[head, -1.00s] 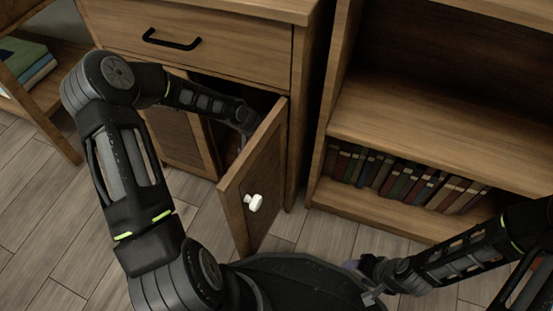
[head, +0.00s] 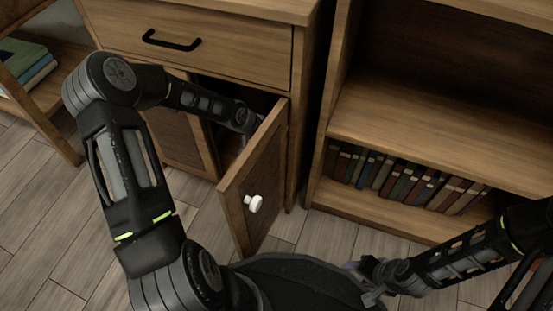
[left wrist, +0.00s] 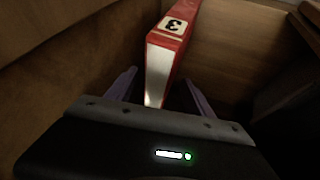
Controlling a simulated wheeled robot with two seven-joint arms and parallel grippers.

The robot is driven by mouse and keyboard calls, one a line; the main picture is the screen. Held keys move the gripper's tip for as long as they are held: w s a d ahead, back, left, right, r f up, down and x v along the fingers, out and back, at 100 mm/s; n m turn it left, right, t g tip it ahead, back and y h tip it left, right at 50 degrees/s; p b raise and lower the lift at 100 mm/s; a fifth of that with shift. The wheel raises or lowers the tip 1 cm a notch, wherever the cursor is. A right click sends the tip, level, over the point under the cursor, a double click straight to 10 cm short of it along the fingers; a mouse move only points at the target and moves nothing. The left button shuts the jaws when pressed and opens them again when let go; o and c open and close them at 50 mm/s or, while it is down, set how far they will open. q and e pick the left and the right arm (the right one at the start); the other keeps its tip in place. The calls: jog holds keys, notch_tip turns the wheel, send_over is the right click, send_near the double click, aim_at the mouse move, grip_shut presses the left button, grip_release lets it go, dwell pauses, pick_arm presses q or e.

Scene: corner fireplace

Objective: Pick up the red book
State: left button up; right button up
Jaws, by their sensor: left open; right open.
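The red book (left wrist: 169,45) stands upright in the left wrist view, with a white label bearing a dark number and pale page edges facing me. It is inside the dim cabinet. My left gripper (left wrist: 156,92) is open, with one finger on either side of the book's near lower end. I cannot tell whether the fingers touch it. In the head view my left arm reaches into the cabinet (head: 222,58), and the gripper and the book are hidden there. My right gripper (head: 366,280) is open and low at the bottom right, apart from the furniture.
The cabinet door (head: 262,165) with a white knob (head: 254,203) stands open beside my left arm. A bookshelf (head: 440,125) with a row of books (head: 400,180) stands at the right. A shelf with stacked books (head: 30,68) is at the far left. Bare floor (head: 50,225) lies at left.

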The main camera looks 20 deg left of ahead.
pick_arm(q)
grip_shut()
dwell(0.7)
jog(key=shift+d, duration=0.1)
dwell(0.6)
